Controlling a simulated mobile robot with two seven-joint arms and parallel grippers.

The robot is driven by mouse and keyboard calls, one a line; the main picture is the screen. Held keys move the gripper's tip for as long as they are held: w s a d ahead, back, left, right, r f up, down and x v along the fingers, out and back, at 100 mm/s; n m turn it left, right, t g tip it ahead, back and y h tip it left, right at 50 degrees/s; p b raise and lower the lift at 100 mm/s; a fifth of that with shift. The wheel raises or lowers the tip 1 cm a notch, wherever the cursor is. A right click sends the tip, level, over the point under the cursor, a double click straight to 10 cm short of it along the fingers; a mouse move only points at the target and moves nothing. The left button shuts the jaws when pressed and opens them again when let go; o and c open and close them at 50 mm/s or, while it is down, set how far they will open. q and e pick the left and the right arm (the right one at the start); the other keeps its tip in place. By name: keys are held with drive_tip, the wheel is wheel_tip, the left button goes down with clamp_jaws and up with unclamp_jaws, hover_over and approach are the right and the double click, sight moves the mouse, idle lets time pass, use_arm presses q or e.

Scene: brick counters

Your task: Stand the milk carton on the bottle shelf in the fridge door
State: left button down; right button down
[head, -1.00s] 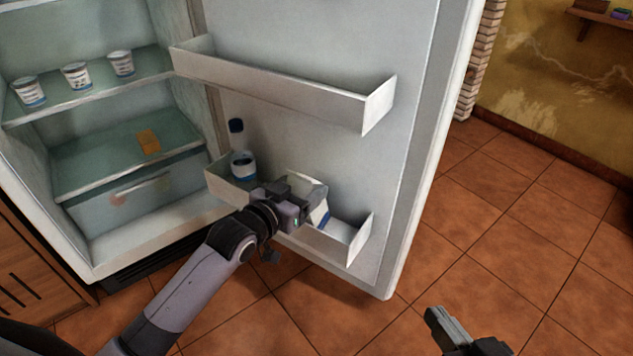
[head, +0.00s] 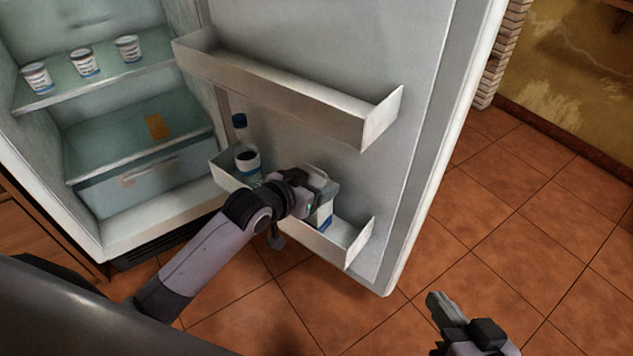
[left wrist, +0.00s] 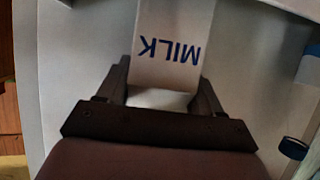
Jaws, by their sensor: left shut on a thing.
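The milk carton (head: 323,214), white with blue marking, is in the lower door shelf (head: 335,246), towards its right end. It looks close to upright; the shelf's front wall hides its base, so I cannot tell if it rests on the shelf floor. My left gripper (head: 318,187) is shut on the carton's upper part. In the left wrist view the carton (left wrist: 176,45) shows upside-down "MILK" lettering between the fingers (left wrist: 163,88). My right gripper (head: 437,304) is low at the right over the floor, apart from everything; its finger gap is unclear.
A blue-capped bottle (head: 246,158) stands at the left end of the same shelf; its cap (left wrist: 293,149) shows in the left wrist view. An upper door shelf (head: 280,90) overhangs. The fridge interior holds several white cups (head: 85,63) and an orange item (head: 156,126).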

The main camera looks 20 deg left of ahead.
drive_tip(key=shift+r, duration=0.1)
use_arm(q)
drive_tip(key=shift+c, duration=0.8)
unclamp_jaws()
drive_tip(key=shift+s+r, duration=0.15)
drive_tip(key=shift+r, duration=0.05)
drive_tip(key=p+v, duration=0.4)
drive_tip(key=v, duration=0.7)
drive_tip(key=shift+s, duration=0.25)
use_arm(e)
drive_tip(key=d, duration=0.1)
drive_tip(key=d+h, duration=0.1)
drive_tip(key=s+d+r+h, duration=0.1)
drive_tip(key=shift+s+d+n, duration=0.1)
drive_tip(key=shift+d+n, duration=0.15)
drive_tip(key=shift+n, duration=0.15)
use_arm(q)
drive_tip(key=shift+a+r+p, duration=0.1)
drive_tip(key=shift+a+p, duration=0.05)
drive_tip(key=shift+p, duration=0.2)
use_arm(e)
drive_tip(key=shift+r, duration=0.1)
